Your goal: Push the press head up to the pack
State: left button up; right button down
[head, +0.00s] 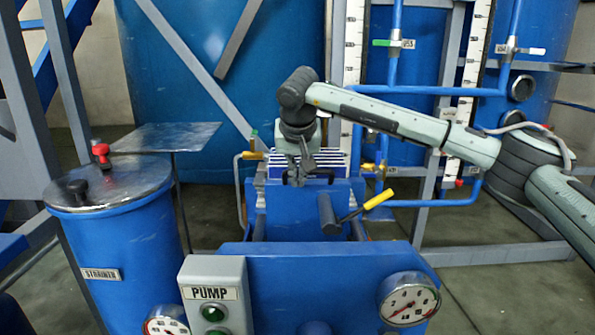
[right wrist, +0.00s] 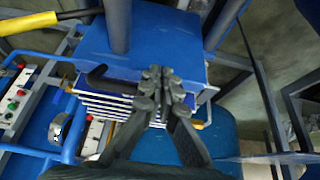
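The press head (head: 285,207) is a blue block in the middle of the head view, with a dark cylindrical screw and a yellow-handled lever (head: 377,200) on its near side. The pack (head: 337,158) is a row of white and blue plates behind it. In the right wrist view the press head (right wrist: 142,42) is above the pack's plates (right wrist: 95,103). Contact and any head-to-pack gap are unclear. My left gripper is out of view.
A blue strainer tank (head: 130,255) with a metal lid stands at the left. A grey PUMP box (head: 215,298) and a gauge (head: 409,299) are in front. Blue pipes with valves and large blue tanks stand behind and to the right.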

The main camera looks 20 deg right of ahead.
notch_tip(320, 180, up, 9)
jog(key=s+p, duration=0.1)
jog(key=p, duration=0.1)
jog(key=shift+a, duration=0.2)
jog(key=shift+f, duration=0.15)
